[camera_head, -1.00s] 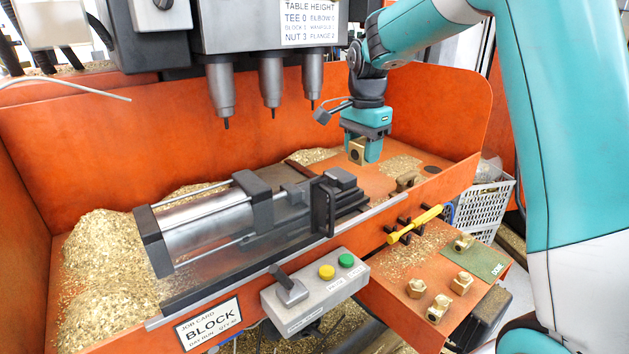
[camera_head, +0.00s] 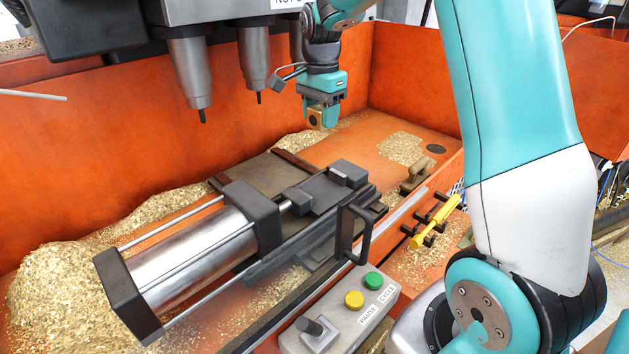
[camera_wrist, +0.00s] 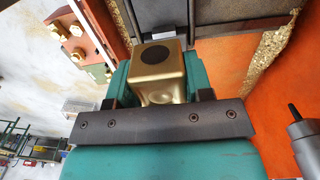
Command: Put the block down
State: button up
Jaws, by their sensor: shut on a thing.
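My gripper (camera_head: 322,112) is shut on a brass block (camera_head: 315,120) and holds it in the air above the orange tray, to the right of the drill spindles. In the wrist view the block (camera_wrist: 160,68) sits between the teal fingers, with a dark round hole in its face. The clamp vise (camera_head: 335,195), with its silver cylinder (camera_head: 195,255), lies below and in front of the gripper. The block is apart from the vise and the tray floor.
Drill spindles (camera_head: 190,75) hang at upper left. Brass chips (camera_head: 70,290) heap along the tray's left and back. A yellow-handled tool (camera_head: 435,222) lies on a rack at right. A control box (camera_head: 340,315) is in front. The tray's right floor (camera_head: 375,155) is mostly clear.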

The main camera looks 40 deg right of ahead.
aim_at(321, 192)
notch_tip(321, 192, down, 18)
jog(key=p, duration=0.4)
jog(key=shift+s+d+r, duration=0.1)
jog(key=o, duration=1.2)
notch_tip(321, 192, up, 11)
jog(key=b, duration=0.4)
jog(key=s+a+r+n+y, duration=0.1)
jog(key=s+a+r+n, duration=0.3)
jog(key=a+n, duration=0.15)
jog(key=s+a+r+n, duration=0.3)
jog(key=s+a+n, duration=0.1)
jog(key=a, duration=0.3)
jog(key=s+a+r+n+y, duration=0.1)
jog(key=s+a+n, duration=0.4)
jog(key=s, duration=0.5)
jog(key=s+a+r+n+y, duration=0.1)
jog(key=s+a+n+y, duration=0.1)
jog(key=s+a+n, duration=0.4)
jog(key=s+n, duration=0.2)
jog(key=s, duration=0.2)
jog(key=shift+a+r, duration=0.3)
jog(key=shift+r, duration=0.05)
